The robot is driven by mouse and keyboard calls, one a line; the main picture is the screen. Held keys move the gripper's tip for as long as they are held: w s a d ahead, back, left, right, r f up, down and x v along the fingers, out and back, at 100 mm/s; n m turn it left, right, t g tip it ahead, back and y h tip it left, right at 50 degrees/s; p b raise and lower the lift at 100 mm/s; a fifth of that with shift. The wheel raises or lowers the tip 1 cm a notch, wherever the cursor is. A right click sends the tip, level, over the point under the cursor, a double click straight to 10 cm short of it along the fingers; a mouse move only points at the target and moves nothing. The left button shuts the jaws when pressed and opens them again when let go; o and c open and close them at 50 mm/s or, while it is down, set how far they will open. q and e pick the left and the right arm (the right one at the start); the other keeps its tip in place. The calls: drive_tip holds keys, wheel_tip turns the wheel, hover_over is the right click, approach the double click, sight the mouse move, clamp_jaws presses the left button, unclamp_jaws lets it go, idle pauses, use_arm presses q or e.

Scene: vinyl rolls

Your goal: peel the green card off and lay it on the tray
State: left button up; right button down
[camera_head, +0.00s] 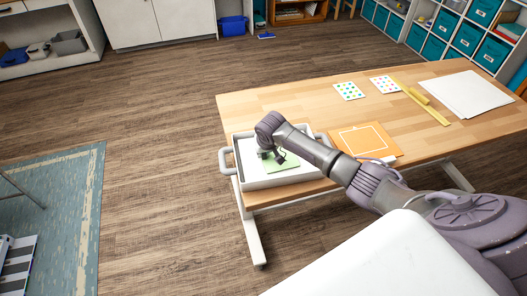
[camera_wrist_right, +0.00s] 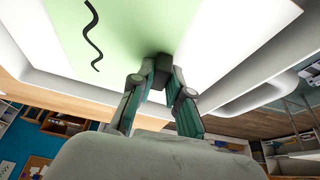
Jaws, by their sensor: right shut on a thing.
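The light green card (camera_head: 287,164) with a black squiggle is inside the white tray (camera_head: 290,181) at the table's front left corner. My right gripper (camera_head: 271,156) is over the tray, reaching down at the card. In the right wrist view the two fingertips (camera_wrist_right: 160,68) come together at the edge of the green card (camera_wrist_right: 115,38), shut on it. The white tray also shows there (camera_wrist_right: 228,62). Whether the card lies flat on the tray floor I cannot tell. My left gripper is in neither view.
An orange board (camera_head: 360,139) with a white outlined square lies right of the tray, partly behind my right arm. Two dotted sheets (camera_head: 349,91), a yellow ruler (camera_head: 420,98) and white sheets (camera_head: 466,94) lie farther back. The wooden table (camera_head: 280,105) is bare behind the tray.

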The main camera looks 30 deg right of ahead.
drive_tip(key=shift+f, duration=0.15)
unclamp_jaws()
idle(0.8)
idle(0.4)
drive_tip(key=d+p+v, duration=0.1)
drive_tip(key=p+v, duration=0.8)
drive_tip(key=p, duration=0.3)
drive_tip(key=shift+a+p, duration=0.3)
drive_tip(key=shift+a, duration=0.2)
idle(0.5)
idle(0.5)
